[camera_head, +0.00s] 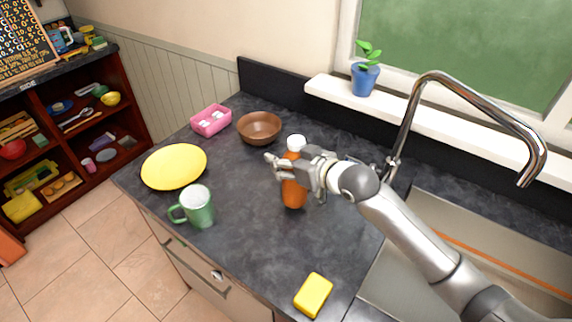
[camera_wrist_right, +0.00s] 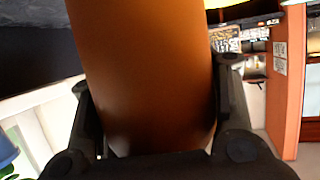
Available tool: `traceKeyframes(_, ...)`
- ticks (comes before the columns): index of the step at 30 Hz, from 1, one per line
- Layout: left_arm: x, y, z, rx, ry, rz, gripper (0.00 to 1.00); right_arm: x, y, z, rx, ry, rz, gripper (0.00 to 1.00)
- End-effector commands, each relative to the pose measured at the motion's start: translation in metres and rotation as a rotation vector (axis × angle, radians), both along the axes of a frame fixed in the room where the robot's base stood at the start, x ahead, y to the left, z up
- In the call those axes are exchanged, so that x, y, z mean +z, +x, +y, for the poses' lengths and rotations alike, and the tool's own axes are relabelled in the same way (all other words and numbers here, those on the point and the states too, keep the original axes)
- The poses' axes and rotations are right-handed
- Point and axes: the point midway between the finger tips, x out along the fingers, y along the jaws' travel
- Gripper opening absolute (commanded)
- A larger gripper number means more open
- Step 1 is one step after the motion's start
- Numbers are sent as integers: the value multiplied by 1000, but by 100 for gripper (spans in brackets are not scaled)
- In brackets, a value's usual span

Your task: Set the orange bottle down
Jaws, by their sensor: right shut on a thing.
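The orange bottle (camera_head: 294,194) with a white cap is upright in the head view, over the middle of the dark counter (camera_head: 250,228). My right gripper (camera_head: 285,168) is shut around its upper body, coming from the right. In the right wrist view the bottle (camera_wrist_right: 148,75) fills the middle, between the two fingers of my right gripper (camera_wrist_right: 155,115). I cannot tell whether the bottle's base touches the counter. My left gripper is in neither view.
A green mug (camera_head: 200,208) and a yellow plate (camera_head: 174,167) stand to the left. A brown bowl (camera_head: 259,127) and a pink container (camera_head: 211,120) are behind. A yellow sponge (camera_head: 313,295) lies at the front, the sink (camera_head: 400,285) and faucet (camera_head: 408,115) at right. Counter around the bottle is clear.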

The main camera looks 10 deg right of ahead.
Motion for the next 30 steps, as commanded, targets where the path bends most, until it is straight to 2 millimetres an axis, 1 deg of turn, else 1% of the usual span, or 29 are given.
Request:
traceKeyframes(1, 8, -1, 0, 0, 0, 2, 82, -8, -2, 0, -1, 0, 9, 30)
traceKeyframes(3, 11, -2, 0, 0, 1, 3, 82, -17, -2, 0, 0, -1, 8, 30)
traceKeyframes(6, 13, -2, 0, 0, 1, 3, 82, -25, -2, 0, 1, -1, 4, 30)
traceKeyframes(17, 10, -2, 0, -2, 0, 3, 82, -30, -2, 0, 1, 0, 3, 30)
traceKeyframes(18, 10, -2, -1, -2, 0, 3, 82, -31, -2, 0, 1, 0, 3, 54)
traceKeyframes(23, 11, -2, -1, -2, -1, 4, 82, -30, -2, 0, 1, 0, 3, 74)
traceKeyframes(24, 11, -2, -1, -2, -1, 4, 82, -30, -2, 0, 1, 0, 3, 77)
traceKeyframes(30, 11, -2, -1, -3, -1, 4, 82, -30, -2, 0, 1, 0, 3, 77)
